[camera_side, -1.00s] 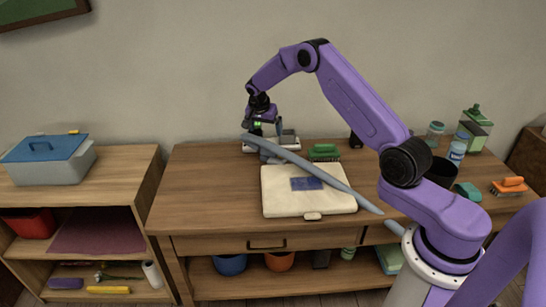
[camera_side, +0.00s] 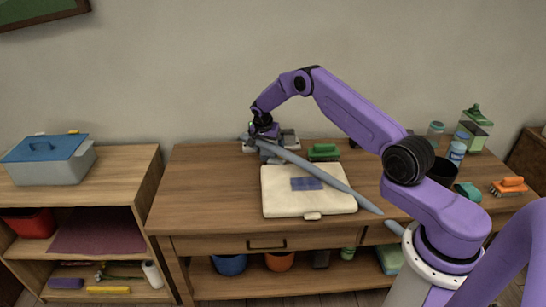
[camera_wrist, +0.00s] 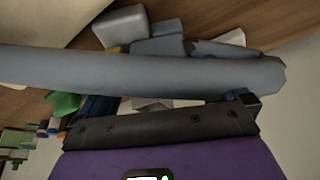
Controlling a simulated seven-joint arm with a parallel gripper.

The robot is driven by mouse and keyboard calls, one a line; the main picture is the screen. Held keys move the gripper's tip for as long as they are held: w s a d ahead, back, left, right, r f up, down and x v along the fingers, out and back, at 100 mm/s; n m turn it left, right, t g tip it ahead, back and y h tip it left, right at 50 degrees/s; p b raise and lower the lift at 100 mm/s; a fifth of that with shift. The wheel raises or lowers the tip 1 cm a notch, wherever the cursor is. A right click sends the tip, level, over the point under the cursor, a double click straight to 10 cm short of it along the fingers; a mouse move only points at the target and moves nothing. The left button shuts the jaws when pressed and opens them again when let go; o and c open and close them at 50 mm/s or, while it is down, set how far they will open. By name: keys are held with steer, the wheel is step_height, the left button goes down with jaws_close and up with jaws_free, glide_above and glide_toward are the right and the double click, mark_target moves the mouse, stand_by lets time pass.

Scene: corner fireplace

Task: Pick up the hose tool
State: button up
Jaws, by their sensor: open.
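The hose tool appears to be the long grey-blue tube (camera_side: 320,173). It lies slantwise over a cream case (camera_side: 280,203) on the wooden table, its far end at the back left and its near end past the case's right side. My gripper (camera_side: 262,139) is open, low over the tube's far end. The tube and wrist partly hide the fingers, so I cannot tell whether they touch it or straddle it.
White and grey items (camera_side: 287,141) sit right behind and beside my gripper. A green brush (camera_side: 323,152) lies to the right. Bottles (camera_side: 457,150), a black pot (camera_side: 441,171) and an orange-handled brush (camera_side: 509,186) stand farther right. The table's left part is clear.

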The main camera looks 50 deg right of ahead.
steer(key=c, duration=1.7)
steer(key=shift+o, duration=0.2)
step_height(320, 180, up, 10)
steer(key=o, duration=0.9)
steer(key=shift+c, duration=1.4)
steer(key=s+a+m+g, duration=0.1)
steer(key=s+a+m, duration=0.1)
steer(key=s+m, duration=0.1)
steer(key=s+a+r+m+g, duration=0.1)
steer(key=s+a+m, duration=0.2)
steer(key=s, duration=0.3)
steer(key=s+a+m+g, duration=0.1)
steer(key=s+a+m, duration=0.1)
steer(key=s+m, duration=0.1)
steer(key=shift+s+a+r+g, duration=0.15)
steer(key=shift+s, duration=0.3)
steer(key=shift+s+a+r+g, duration=0.1)
steer(key=shift+s+g, duration=0.05)
steer(key=shift+s, duration=0.25)
